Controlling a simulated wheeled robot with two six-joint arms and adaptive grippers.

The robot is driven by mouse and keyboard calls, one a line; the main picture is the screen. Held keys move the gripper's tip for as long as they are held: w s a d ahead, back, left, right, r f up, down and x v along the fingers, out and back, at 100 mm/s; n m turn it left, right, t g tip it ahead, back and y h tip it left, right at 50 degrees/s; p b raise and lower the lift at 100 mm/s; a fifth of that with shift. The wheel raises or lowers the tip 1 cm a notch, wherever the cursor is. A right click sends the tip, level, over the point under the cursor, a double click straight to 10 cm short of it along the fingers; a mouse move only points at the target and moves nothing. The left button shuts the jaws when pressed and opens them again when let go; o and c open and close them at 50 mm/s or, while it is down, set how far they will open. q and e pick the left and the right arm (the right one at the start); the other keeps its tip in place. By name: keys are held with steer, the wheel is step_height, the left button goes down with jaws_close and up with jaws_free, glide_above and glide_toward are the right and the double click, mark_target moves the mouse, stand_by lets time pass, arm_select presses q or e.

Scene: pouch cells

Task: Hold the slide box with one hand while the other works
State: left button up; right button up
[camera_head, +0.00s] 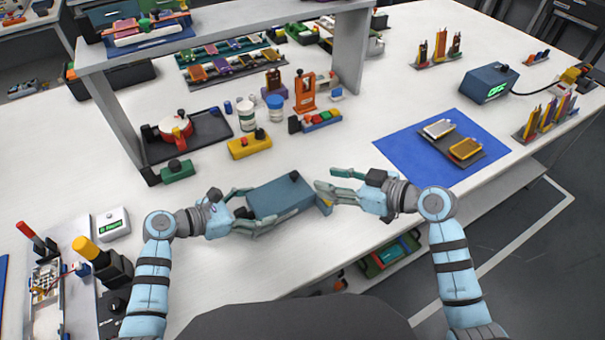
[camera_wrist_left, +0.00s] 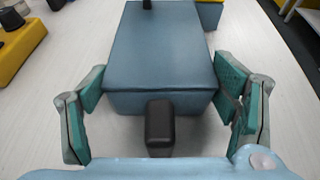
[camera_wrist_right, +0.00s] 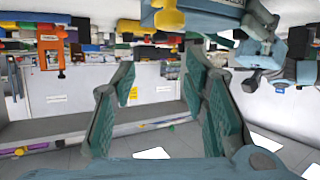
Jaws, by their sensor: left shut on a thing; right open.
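The slide box is a blue-grey box (camera_head: 276,198) near the table's front edge in the head view. It also fills the upper middle of the left wrist view (camera_wrist_left: 160,50), with a black knob on its near end and a dark knob at its far end. My left gripper (camera_head: 250,210) is shut on the box's left end, one finger along each side. A yellow part shows at the box's right end. My right gripper (camera_head: 326,182) is open and empty, just right of the box. Its spread fingers show in the right wrist view (camera_wrist_right: 160,75).
A yellow block (camera_head: 249,145) and white jars stand behind the box. A blue mat (camera_head: 405,147) with two small trays lies to the right. A shelf (camera_head: 225,22) spans the back left. A small scale (camera_head: 111,224) sits at the left. The table's front edge is close.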

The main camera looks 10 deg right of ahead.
mark_target(295, 173)
steer(key=x, duration=0.9)
steer(key=shift+w+a+f, duration=0.1)
steer(key=shift+f, duration=0.05)
jaws_close()
